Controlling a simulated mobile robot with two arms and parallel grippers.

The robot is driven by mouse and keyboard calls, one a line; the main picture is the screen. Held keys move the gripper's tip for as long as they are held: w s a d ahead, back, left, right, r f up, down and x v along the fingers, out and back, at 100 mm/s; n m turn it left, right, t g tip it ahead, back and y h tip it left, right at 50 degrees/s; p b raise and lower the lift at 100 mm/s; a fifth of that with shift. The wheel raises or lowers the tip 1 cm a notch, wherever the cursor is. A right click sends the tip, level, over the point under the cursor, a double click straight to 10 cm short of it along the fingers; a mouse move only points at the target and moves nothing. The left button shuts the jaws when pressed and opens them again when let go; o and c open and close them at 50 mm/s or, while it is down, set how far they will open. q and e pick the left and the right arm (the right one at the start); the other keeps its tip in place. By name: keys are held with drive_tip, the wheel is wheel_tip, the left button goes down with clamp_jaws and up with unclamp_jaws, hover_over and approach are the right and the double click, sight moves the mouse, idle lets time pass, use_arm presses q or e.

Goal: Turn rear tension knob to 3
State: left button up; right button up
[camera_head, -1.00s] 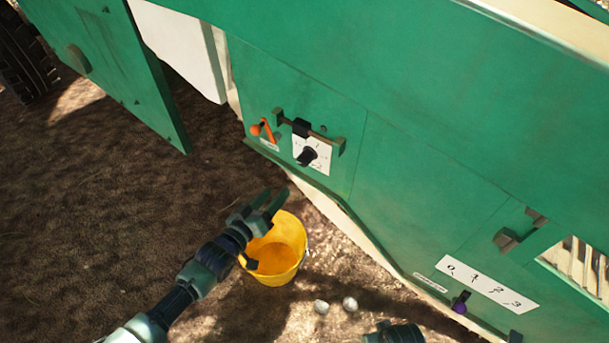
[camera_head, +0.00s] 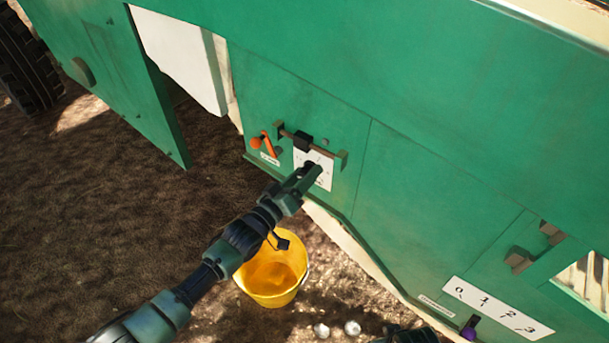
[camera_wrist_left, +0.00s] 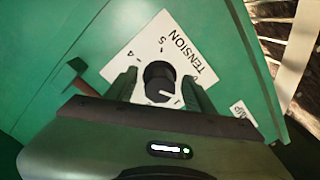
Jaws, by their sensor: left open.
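The tension knob is a round black knob (camera_wrist_left: 160,79) on a white plate (camera_wrist_left: 190,45) marked "TENSION", with some digits readable in the left wrist view. In the head view the plate (camera_head: 325,179) is on the green panel, and my gripper covers most of the knob. My left gripper (camera_head: 313,172) is at the plate. In the left wrist view its open fingers (camera_wrist_left: 160,92) stand on either side of the knob; whether they touch it I cannot tell. A dark part at the bottom edge of the head view may be my right arm; its gripper cannot be made out.
An orange lever (camera_head: 267,146) sits left of the plate, and a bar with a black block (camera_head: 303,141) runs just above it. A yellow bucket (camera_head: 272,278) stands on the ground below my left arm. A purple-knobbed slider (camera_head: 468,332) and 0–3 scale (camera_head: 497,308) are lower right.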

use_arm(q)
clamp_jaws()
drive_tip(key=shift+m, duration=0.3)
